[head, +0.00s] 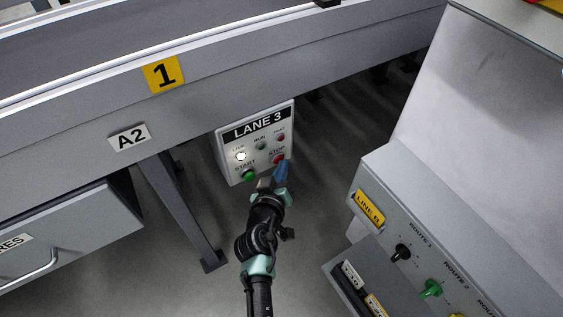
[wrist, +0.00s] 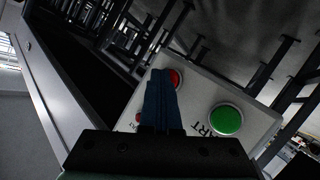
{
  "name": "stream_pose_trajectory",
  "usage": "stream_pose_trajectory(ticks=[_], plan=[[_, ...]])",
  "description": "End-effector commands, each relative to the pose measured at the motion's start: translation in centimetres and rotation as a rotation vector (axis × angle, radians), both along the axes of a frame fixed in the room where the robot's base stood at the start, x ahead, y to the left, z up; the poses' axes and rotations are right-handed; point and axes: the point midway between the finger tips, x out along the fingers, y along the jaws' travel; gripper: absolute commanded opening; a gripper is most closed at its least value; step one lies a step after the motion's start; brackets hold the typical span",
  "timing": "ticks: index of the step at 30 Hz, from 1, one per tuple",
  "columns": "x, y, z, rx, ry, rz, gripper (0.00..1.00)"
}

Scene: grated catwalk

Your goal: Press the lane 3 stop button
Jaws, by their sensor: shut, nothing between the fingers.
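The LANE 3 panel (head: 233,169) is a light grey box under the conveyor side, with a black title strip. Its red stop button (head: 279,159) is at the lower right, and the green start button (head: 249,176) is at the lower left. My gripper (head: 281,167) is shut and empty, its blue fingertips just below the stop button. In the wrist view the fingers (wrist: 161,78) partly cover the red stop button (wrist: 175,77), with the green button (wrist: 226,119) clear to the right. I cannot tell whether the fingertips touch the stop button.
The panel also has a lit white lamp (head: 240,156) and unlit RUN (head: 262,146) and red (head: 281,137) lamps. The conveyor side (head: 215,98) overhangs above. A LINE B console (head: 385,185) with coloured knobs stands right. A grey drawer unit (head: 75,232) is left.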

Motion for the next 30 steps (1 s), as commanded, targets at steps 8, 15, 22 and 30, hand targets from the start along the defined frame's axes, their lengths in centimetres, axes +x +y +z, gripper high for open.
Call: stream_pose_trajectory(ticks=[8,15,22,30], plan=[[-0.5,-0.3,0.1,0.001,-0.002,0.003,0.00],[-1.7,-1.2,0.1,0.002,-0.001,0.001,0.00],[-2.0,-1.4,0.1,0.001,-0.002,0.001,0.00],[-2.5,-1.7,0.1,0.001,0.001,-0.001,0.00]])
